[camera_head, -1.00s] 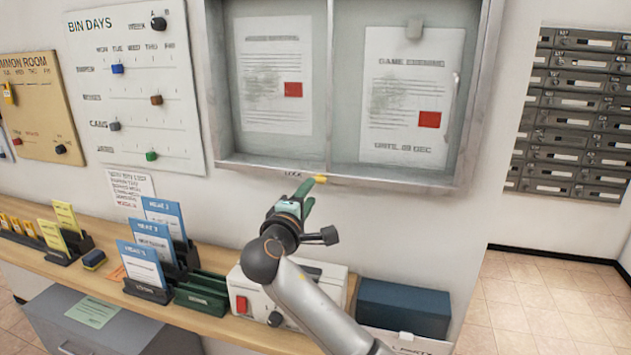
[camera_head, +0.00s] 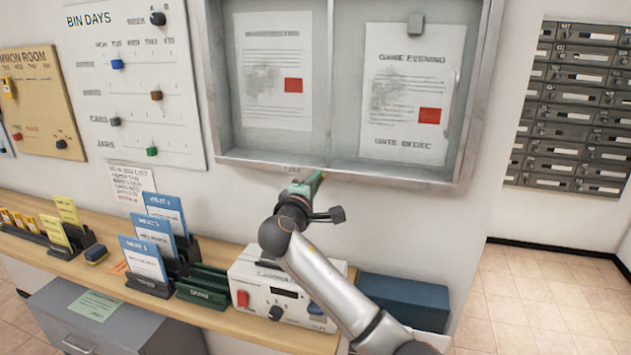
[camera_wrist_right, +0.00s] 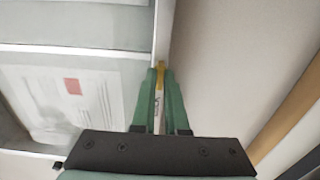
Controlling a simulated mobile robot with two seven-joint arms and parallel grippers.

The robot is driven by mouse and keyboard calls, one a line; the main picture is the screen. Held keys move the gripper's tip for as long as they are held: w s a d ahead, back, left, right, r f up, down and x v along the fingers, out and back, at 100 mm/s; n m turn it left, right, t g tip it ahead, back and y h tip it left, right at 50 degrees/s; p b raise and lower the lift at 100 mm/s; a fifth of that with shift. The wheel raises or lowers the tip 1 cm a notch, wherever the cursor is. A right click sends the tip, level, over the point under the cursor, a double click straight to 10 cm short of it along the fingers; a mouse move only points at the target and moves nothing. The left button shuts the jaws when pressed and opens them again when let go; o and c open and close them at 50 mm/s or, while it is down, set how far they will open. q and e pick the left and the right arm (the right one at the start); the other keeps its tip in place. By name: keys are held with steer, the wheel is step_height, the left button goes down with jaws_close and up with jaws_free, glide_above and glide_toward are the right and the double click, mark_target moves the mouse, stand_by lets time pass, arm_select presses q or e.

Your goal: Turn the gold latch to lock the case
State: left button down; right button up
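The glass-fronted notice case (camera_head: 330,165) hangs on the wall, its two panes closed over two papers. In the right wrist view, the gold latch (camera_wrist_right: 160,79) sits at the case's frame edge between my green fingertips. A LOCK label (camera_wrist_right: 157,108) shows in the gap between the fingers. My right gripper (camera_head: 314,183) is at the case's bottom edge and hides the latch in the head view. Its fingers (camera_wrist_right: 160,88) are close together on either side of the latch; I cannot tell whether they press on it. My left gripper is not in view.
Below is a wooden shelf (camera_head: 105,235) with card holders (camera_head: 150,285), a white switch box (camera_head: 258,263) and a dark blue box (camera_head: 405,302). A bin-days board (camera_head: 135,85) hangs at the left. Grey mailboxes (camera_head: 575,105) are on the right wall.

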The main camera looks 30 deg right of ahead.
jaws_close()
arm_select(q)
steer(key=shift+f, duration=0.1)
